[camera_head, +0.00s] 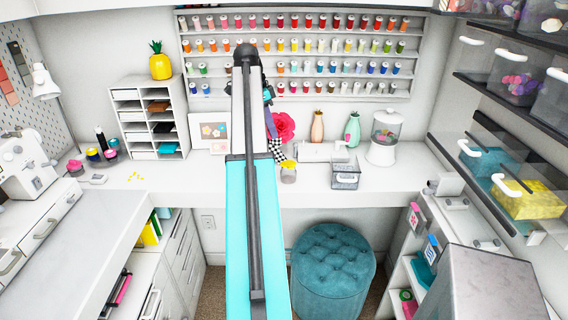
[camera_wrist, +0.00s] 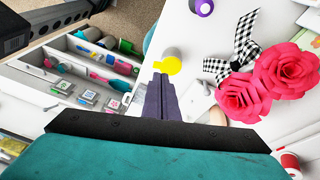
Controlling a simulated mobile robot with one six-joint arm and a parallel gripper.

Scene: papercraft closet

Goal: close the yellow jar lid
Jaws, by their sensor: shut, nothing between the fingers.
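The small glass jar (camera_head: 288,177) stands near the front edge of the white counter, just right of my arm in the head view. Its yellow lid (camera_head: 288,164) shows at the jar's top. In the wrist view the yellow lid (camera_wrist: 171,66) lies just beyond my fingertips, with the greyish jar (camera_wrist: 172,52) behind it. I cannot tell the lid's exact angle. My gripper (camera_wrist: 158,78) is shut and empty, its dark purple fingers together. The tips appear close to the lid; whether they touch it is unclear. My arm hides part of the counter in the head view.
Pink paper flowers (camera_wrist: 255,88) and a checkered ribbon (camera_wrist: 243,45) lie right of my fingers. A teal stool (camera_head: 333,270) is below the counter.

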